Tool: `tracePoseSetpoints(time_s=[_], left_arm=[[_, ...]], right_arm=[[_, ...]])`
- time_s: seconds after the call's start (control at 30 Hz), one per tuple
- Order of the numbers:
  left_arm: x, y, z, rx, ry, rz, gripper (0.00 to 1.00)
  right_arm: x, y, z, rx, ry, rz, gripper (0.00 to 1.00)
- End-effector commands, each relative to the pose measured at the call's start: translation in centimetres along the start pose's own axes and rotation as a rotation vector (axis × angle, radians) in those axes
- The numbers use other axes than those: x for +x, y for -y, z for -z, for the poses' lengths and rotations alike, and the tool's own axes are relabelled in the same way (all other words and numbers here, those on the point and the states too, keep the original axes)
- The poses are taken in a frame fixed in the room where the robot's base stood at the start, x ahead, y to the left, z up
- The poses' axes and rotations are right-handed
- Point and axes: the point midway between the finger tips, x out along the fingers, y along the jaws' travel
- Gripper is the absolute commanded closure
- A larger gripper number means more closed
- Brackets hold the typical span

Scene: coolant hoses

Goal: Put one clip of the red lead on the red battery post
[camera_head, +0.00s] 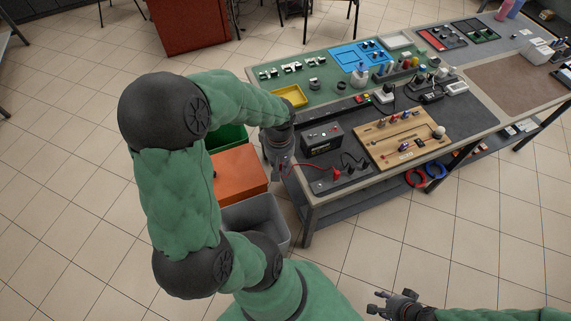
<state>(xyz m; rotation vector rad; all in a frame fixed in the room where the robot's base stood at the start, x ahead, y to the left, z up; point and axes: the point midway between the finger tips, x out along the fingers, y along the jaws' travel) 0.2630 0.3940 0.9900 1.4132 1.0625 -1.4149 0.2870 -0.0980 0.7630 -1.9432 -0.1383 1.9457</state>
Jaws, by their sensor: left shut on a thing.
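The black battery (321,147) stands near the left front of the workbench; its posts are too small to tell apart clearly. The red lead (308,166) arcs over the dark mat from my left gripper to a red clip (337,176) lying in front of the battery. My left gripper (283,172) points down at the bench's left edge, left of the battery, shut on the lead's other end; the clip there is mostly hidden. My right gripper (374,302) is open and empty, low in front of the bench.
A black lead (352,161) lies right of the red clip. A wooden board (400,138) with fittings is to the right. A yellow tray (291,96) sits behind. Green, orange (239,171) and grey bins stand left of the bench.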

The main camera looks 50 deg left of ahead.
Motion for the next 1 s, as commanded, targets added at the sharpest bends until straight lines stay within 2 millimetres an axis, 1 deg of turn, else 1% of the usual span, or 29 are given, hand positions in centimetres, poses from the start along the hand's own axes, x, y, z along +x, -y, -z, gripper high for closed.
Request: tracePoseSetpoints(time_s=[0.03, 0.5, 0.87, 1.0], left_arm=[[-0.4, 0.0, 0.0, 0.000, 0.000, 0.000, 1.00], [-2.4, -0.1, 0.0, -0.001, -0.001, -0.001, 1.00], [-2.5, -0.1, 0.0, 0.000, 0.000, -0.001, 1.00], [-3.1, -0.1, 0.2, 0.000, 0.000, -0.001, 1.00]], right_arm=[[-0.3, 0.1, 0.0, 0.000, 0.000, 0.000, 0.60], [-1.6, 0.6, -0.1, 0.000, 0.000, 0.000, 0.60], [-1.6, 0.6, -0.1, 0.000, 0.000, 0.000, 0.60], [-2.1, 0.7, -0.1, 0.000, 0.000, 0.000, 0.60]])
